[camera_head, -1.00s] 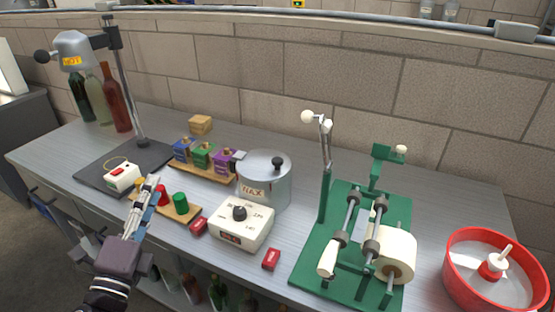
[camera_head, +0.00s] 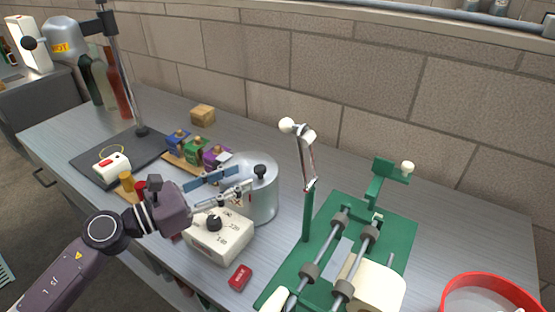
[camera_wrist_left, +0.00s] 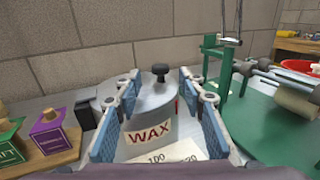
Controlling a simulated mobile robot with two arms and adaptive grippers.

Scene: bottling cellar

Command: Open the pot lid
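The grey metal wax pot (camera_head: 262,203) stands on the bench with its flat lid (camera_head: 240,165) on. A black knob (camera_head: 260,172) sits on the lid; it also shows in the left wrist view (camera_wrist_left: 160,72). The pot's WAX label (camera_wrist_left: 149,132) faces the left wrist camera. My left gripper (camera_head: 243,178) is open and empty, at the near left side of the pot. In the left wrist view its blue-padded fingers (camera_wrist_left: 160,82) are spread, with the knob visible between their tips, apart from them. My right gripper is not in view.
A white dial box (camera_head: 205,246) stands in front of the pot. A wooden rack (camera_head: 174,158) of coloured blocks is left of it. A green roller machine (camera_head: 398,228) and a red basin (camera_head: 490,284) stand right. A red block (camera_head: 240,277) lies near the front edge.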

